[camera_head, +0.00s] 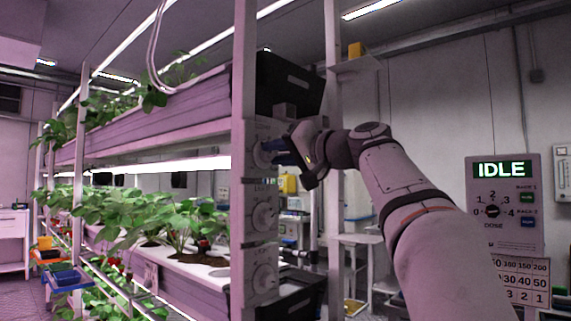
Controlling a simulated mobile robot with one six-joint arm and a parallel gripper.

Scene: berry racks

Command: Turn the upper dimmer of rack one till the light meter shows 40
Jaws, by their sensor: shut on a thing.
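The upper dimmer (259,154) is a round pale knob on the control panel at the end of the near rack (243,130). My gripper (276,154) reaches in from the right and is shut on this knob, with its dark fingers covering much of the dial. The middle knob (264,215) and the lower knob (265,278) sit below it on the same panel, clear of my gripper. I cannot make out a light meter or its reading. The upper dimmer's scale is too small and covered to read.
Black crates (290,82) stand above and below the knobs, close to my gripper. Strawberry plants (180,217) fill the shelves at left. A wall panel (503,205) at right shows IDLE above a dial. A narrow shelf post (333,200) stands behind my wrist.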

